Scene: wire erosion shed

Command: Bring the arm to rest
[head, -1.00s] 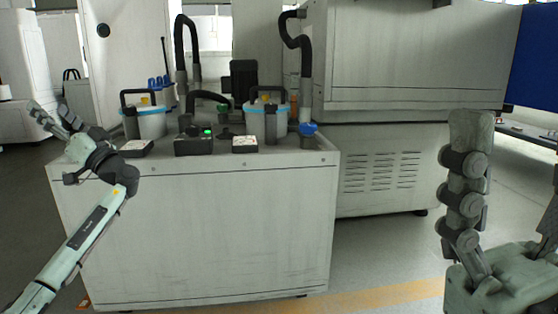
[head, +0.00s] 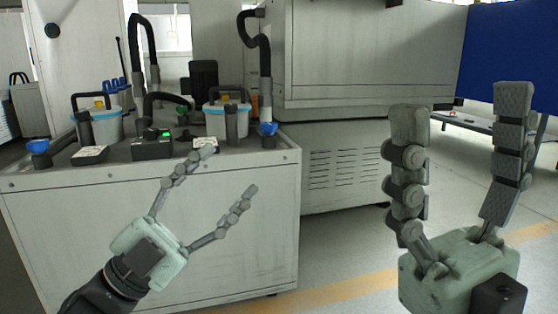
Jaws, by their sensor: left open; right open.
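My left gripper (head: 225,172) is open and empty, with its fingers pointing up and to the right. In the picture it overlaps the front face of the white cabinet (head: 150,215). My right gripper (head: 458,100) is open and empty at the right, its two fingers pointing upward over open floor. Neither gripper appears to touch anything.
On the cabinet top stand two white buckets with blue rims, a left one (head: 101,128) and a right one (head: 216,124), and a black box with a green display (head: 152,146). A large grey machine (head: 350,60) stands behind. Floor (head: 345,262) at front right is clear.

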